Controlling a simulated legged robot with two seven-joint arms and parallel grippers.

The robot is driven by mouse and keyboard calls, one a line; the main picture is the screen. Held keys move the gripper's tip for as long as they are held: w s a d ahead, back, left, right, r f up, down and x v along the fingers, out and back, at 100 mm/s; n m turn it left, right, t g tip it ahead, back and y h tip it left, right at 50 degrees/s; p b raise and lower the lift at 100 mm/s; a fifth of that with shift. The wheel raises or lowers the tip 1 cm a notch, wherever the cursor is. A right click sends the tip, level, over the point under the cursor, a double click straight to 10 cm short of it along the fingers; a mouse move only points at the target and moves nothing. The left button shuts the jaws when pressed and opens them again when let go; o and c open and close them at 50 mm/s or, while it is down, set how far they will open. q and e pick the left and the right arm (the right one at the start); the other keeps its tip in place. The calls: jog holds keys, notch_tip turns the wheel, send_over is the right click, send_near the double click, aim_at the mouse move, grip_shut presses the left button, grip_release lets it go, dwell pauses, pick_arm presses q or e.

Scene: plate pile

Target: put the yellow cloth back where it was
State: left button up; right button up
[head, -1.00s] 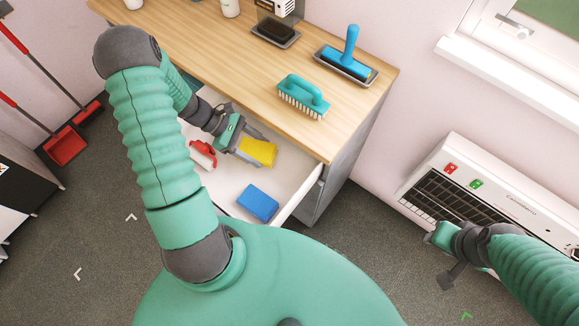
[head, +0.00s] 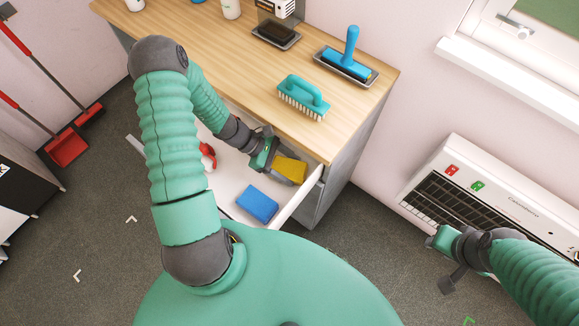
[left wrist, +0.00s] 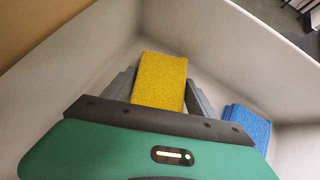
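The yellow cloth (head: 291,169) is a thick folded block at the right side of the open white drawer (head: 291,212). My left gripper (head: 286,170) reaches down into the drawer and is shut on it. In the left wrist view the cloth (left wrist: 160,80) sits between the two grey fingers, close to the pale drawer walls. I cannot tell whether it touches the drawer floor. My right gripper (head: 440,262) hangs in front of the white heater at the right, away from the drawer; its finger opening is unclear.
A blue sponge (head: 257,204) lies in the drawer's front part, also in the left wrist view (left wrist: 248,125). A red object (head: 207,155) lies at the drawer's left, partly hidden by my arm. A teal brush (head: 303,97) stands on the wooden counter (head: 220,60) above.

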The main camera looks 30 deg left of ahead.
pick_arm(q)
jog(key=shift+o, duration=1.2)
jog(key=shift+a, duration=0.1)
jog(key=shift+o, duration=0.2)
jog(key=shift+a, duration=0.15)
jog(key=shift+a+r, duration=0.25)
jog(key=shift+r, duration=0.15)
jog(key=p+v, duration=0.1)
jog(key=v, duration=1)
jog(key=shift+s+d+r, duration=0.1)
jog(key=shift+r, duration=0.05)
